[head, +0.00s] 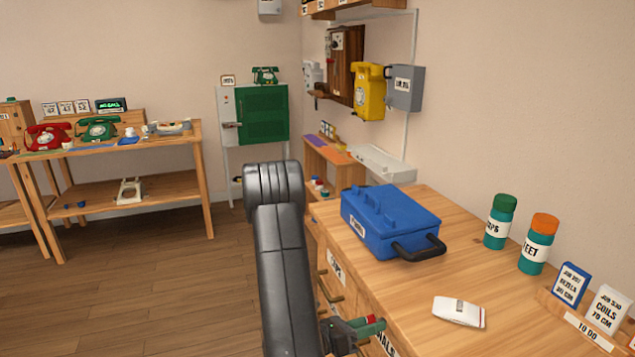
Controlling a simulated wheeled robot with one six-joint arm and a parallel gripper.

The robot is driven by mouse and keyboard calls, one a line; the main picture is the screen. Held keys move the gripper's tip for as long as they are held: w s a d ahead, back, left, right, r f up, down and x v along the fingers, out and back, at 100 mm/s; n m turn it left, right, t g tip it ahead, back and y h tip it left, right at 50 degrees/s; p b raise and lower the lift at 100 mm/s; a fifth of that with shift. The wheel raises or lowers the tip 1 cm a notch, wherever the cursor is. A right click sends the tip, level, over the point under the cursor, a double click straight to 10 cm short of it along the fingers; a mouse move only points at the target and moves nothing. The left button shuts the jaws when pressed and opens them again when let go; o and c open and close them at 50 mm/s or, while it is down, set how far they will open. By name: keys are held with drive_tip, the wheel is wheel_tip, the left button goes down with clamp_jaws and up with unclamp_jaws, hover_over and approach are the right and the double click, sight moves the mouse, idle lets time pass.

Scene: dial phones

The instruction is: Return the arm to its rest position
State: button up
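My arm (280,250) rises in the middle foreground as black links, bent at a rounded elbow. Its lower end runs down to the bottom edge. My gripper (362,329) is low in the picture, beside the workbench's drawer front. Red and green finger-like pieces show at its end, close to each other. The view is too small and partly cut off to tell how far apart the fingers are, or whether anything is between them.
The wooden workbench (400,290) fills the right, carrying a blue toolbox (388,215), two jars, a white device (459,311) and cards. Open floor (150,285) lies left of my arm. A phone table (165,190) stands back left, a green cabinet (262,113) behind.

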drive_tip(key=m+b, duration=0.2)
drive_tip(key=shift+f+m, duration=0.2)
drive_tip(key=shift+m, duration=0.1)
drive_tip(key=shift+r+m, duration=0.15)
drive_tip(key=shift+m, duration=0.35)
drive_tip(key=shift+r, duration=0.1)
